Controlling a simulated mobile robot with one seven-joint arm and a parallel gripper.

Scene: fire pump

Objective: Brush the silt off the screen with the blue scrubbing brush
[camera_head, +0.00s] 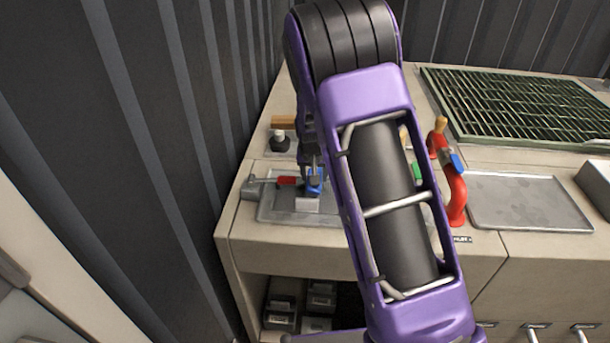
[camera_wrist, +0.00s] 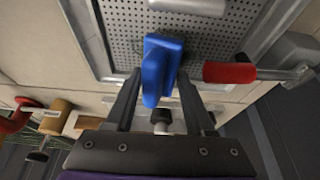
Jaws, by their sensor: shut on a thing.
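The blue scrubbing brush (camera_head: 315,182) is held between the two dark fingers of my gripper (camera_head: 311,168). In the wrist view the brush (camera_wrist: 162,66) shows between the fingertips of my gripper (camera_wrist: 160,85), with the screen behind it. The screen is a grey perforated metal plate (camera_wrist: 218,38) in a metal frame; it lies on the bench at the left in the head view (camera_head: 272,207). The brush is over the screen; I cannot tell whether its bristles touch it. A pale grey block (camera_head: 307,205) sits on the screen near the brush. I cannot make out silt clearly.
A red-handled clamp (camera_head: 287,180) stands close at the screen's left edge. A red pipe (camera_head: 456,197) with a blue-handled valve rises right of my arm. A grey tray (camera_head: 525,202) and green grating (camera_head: 520,103) lie further right. A ribbed wall (camera_head: 160,150) borders the left.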

